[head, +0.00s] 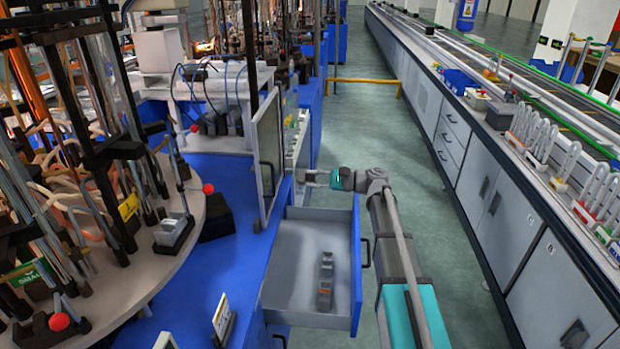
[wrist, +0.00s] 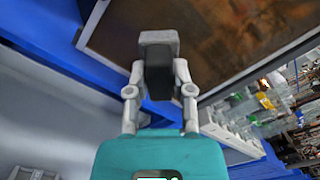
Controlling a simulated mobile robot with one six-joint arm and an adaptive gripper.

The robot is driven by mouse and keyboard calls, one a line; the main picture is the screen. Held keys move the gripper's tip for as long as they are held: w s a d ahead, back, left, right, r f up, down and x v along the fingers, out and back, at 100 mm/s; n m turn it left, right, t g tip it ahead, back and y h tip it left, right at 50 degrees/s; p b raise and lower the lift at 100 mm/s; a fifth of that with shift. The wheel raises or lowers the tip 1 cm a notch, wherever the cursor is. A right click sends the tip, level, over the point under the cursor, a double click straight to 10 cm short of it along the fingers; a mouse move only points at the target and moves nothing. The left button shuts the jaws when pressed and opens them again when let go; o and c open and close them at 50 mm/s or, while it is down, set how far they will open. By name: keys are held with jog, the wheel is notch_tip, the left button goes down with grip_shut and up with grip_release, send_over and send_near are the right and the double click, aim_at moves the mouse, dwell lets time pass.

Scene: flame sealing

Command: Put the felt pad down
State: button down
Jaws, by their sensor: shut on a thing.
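My gripper (wrist: 158,75) is shut on a small block with a light grey top and a dark face, which I take to be the felt pad (wrist: 158,78). The pad sits between the two grey fingers in the wrist view. In the head view my gripper (head: 312,179) is beyond the far edge of the open drawer, close to the right edge of an upright framed panel. The pad is too small to make out there. The open drawer (head: 290,240) has a grey floor and blue front. A grey stepped piece (head: 325,280) lies in it.
The framed panel (head: 268,150) stands on the blue worktop (head: 225,180), left of my gripper; its brown face (wrist: 200,35) fills the top of the wrist view. A round turntable (head: 150,245) with tall rods is at left. The green aisle floor (head: 440,220) is clear.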

jog(key=shift+r, duration=0.15)
notch_tip(320, 180, up, 15)
jog(key=p, duration=1.5)
jog(key=shift+s+f, duration=0.15)
jog(key=shift+f, duration=0.05)
